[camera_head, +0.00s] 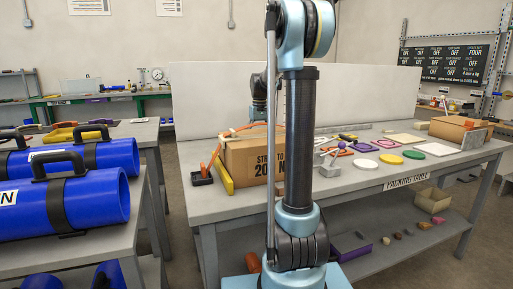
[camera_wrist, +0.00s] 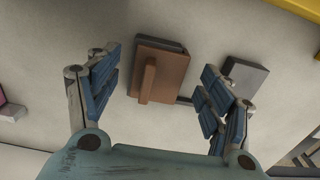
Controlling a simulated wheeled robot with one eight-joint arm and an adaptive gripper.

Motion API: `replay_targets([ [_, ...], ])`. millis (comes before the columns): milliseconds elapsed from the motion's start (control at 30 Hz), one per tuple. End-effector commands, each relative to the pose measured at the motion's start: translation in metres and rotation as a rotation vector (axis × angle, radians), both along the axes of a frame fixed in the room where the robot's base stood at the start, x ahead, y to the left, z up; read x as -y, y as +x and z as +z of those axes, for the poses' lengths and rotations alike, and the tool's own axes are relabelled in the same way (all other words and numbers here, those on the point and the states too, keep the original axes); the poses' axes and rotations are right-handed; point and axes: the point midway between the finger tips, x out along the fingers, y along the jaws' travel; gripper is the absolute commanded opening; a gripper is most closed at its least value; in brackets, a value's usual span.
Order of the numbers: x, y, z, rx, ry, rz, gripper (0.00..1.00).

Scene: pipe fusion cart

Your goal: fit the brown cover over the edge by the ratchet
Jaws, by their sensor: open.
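In the wrist view a brown cover (camera_wrist: 160,82), a flat square piece with a raised bar, lies on a pale surface, with a dark edge showing along its top and right. My gripper (camera_wrist: 160,62) is open, with one blue-padded finger on each side of the cover in the picture. No finger visibly touches it, and the height gap cannot be judged. A grey block (camera_wrist: 244,76) sits right of the cover, partly behind the right finger. A thin dark strip shows between them. I cannot make out the ratchet or pick out the cover in the head view.
The packing table (camera_head: 235,208) holds a cardboard box (camera_head: 247,163), a yellow bar (camera_head: 222,174) and several coloured discs. Blue cylinders (camera_head: 95,205) lie on the left bench. My arm blocks the middle of the head view. A yellow edge (camera_wrist: 298,8) crosses the wrist view's top right.

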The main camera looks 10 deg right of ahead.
Motion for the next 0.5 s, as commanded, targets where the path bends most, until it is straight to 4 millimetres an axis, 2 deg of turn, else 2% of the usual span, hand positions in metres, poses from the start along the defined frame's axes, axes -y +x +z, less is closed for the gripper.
replay_targets([
  [100, -0.0002, 0.0001, -0.0082, 0.0, 0.0, 0.0, 0.73],
  [367, -0.0003, -0.0001, -0.0097, 0.0, 0.0, 0.0, 0.73],
  [500, -0.0003, -0.0001, -0.0096, 0.0, 0.0, 0.0, 0.42],
])
